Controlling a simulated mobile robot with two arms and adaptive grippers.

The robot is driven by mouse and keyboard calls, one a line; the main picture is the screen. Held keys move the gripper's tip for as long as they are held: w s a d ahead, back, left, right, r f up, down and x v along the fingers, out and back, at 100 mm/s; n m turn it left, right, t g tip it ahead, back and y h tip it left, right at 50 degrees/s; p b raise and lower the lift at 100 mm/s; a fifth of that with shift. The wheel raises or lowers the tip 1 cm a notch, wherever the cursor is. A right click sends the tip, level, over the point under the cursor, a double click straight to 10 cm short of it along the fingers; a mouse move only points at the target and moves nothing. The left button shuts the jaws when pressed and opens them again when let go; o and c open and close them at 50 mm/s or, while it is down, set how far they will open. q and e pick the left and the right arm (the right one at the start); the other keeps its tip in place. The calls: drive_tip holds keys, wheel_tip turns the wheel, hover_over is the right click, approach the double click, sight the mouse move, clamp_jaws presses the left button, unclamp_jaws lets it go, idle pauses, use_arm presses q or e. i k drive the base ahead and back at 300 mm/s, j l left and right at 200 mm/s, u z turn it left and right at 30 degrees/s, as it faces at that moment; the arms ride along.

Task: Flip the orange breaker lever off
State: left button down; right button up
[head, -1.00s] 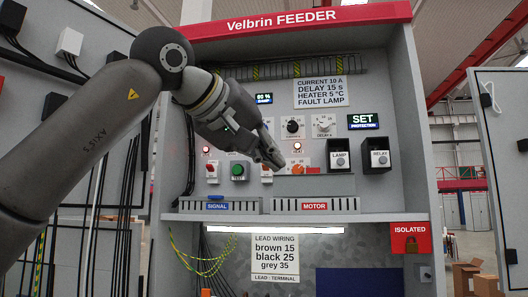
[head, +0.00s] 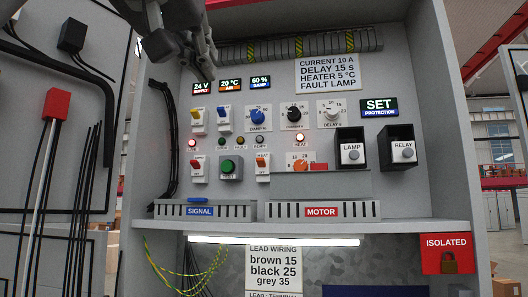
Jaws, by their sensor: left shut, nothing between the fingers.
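The orange breaker lever (head: 262,162) sits on a small white switch plate in the lower row of the panel, between the green button and the orange dial. It appears to point upward, and small lettering shows below it. My left gripper (head: 203,58) is at the top left of the head view, above the small displays. It is shut and holds nothing. It is well apart from the orange lever, up and to the left of it. Nothing hides the lever. My right gripper is not in view.
A red lever (head: 196,163) and green button (head: 228,167) are left of the orange lever; an orange dial (head: 299,163) is right. Yellow (head: 195,114) and blue (head: 223,113) levers are above. LAMP (head: 352,153) and RELAY (head: 402,150) boxes protrude. A ledge (head: 400,227) runs below.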

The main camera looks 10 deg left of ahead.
sight(261, 163)
drive_tip(key=i, duration=0.95)
